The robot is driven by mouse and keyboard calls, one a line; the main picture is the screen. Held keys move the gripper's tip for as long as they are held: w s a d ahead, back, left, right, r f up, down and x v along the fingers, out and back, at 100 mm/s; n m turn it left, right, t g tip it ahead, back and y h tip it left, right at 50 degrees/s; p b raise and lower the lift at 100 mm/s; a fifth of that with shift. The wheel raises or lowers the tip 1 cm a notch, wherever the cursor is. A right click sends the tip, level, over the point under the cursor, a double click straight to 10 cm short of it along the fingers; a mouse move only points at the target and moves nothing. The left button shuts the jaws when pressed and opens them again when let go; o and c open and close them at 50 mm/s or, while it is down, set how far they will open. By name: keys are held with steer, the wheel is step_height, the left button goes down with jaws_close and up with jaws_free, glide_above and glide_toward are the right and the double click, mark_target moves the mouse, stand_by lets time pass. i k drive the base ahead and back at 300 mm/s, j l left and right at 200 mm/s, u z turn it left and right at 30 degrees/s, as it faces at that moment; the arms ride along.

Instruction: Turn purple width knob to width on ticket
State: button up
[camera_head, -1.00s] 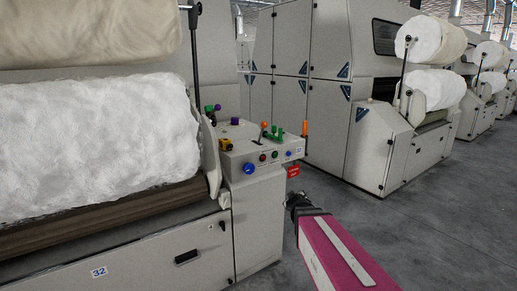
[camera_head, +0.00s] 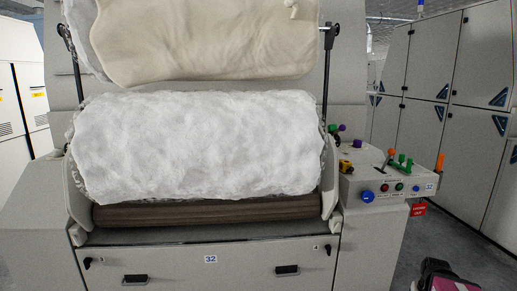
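I cannot tell which sets the width. No ticket with a readable width shows. A red tag (camera_head: 418,210) hangs at the box's right side, its text too small to read. My gripper (camera_head: 436,266) is at the bottom right edge, dark and partly cut off, below and right of the box and apart from it. Its fingers are unclear.
The box also carries a yellow switch (camera_head: 345,165), a blue knob (camera_head: 367,196), green levers (camera_head: 400,162) and an orange post (camera_head: 440,161). A white fibre roll (camera_head: 200,145) fills the machine's front. Grey cabinets (camera_head: 470,120) stand right; open floor (camera_head: 455,235) lies between.

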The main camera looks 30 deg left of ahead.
mark_target(357, 143)
steer(key=i+l+u, duration=0.1)
steer(key=u, duration=1.15)
steer(key=i+l+u, duration=0.1)
steer(key=l+u, duration=0.75)
steer(key=l, duration=0.25)
steer(key=l+u, duration=0.45)
steer(key=l, duration=0.45)
steer(key=k+l, duration=0.1)
steer(key=l, duration=0.3)
steer(key=k+l+u, duration=0.1)
steer(key=l, duration=0.35)
